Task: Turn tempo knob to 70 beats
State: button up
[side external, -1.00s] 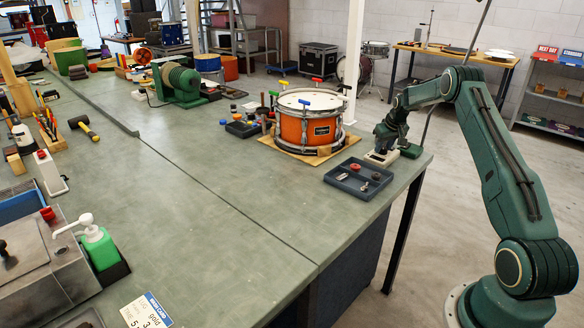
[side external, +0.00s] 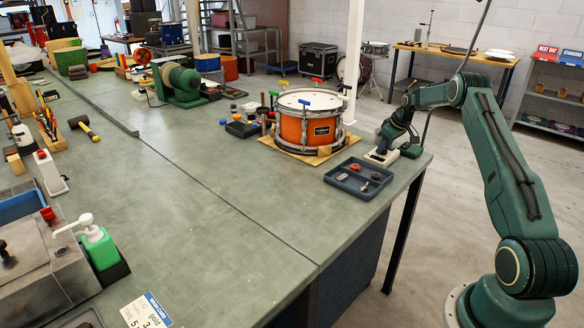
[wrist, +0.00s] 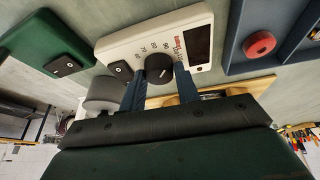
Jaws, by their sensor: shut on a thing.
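The tempo box is a white unit (wrist: 120,46) with a dark display, a black switch and a black round knob (wrist: 159,68) in the wrist view. Small numbers ring the knob; I can make out some from about 70 to 90. A pale pointer mark shows on the knob, but the exact number it points to is hard to read. My gripper (wrist: 160,71) is shut on the knob, one blue-grey finger on each side. In the side external view the white box (side external: 372,160) sits at the bench's right corner, with my gripper (side external: 381,151) over it; the knob is hidden there.
A dark tray (side external: 345,186) with a red ring and small metal parts lies close beside the box. An orange drum (side external: 291,130) on a wooden board stands to the left. A green box with a black switch (wrist: 62,62) is near the unit. The bench's middle is clear.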

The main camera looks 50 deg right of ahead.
jog(key=n+y, duration=0.2)
jog(key=n, duration=0.2)
jog(key=shift+d+n, duration=0.15)
jog(key=shift+n, duration=0.85)
jog(key=o, duration=1)
jog(key=shift+m, duration=0.6)
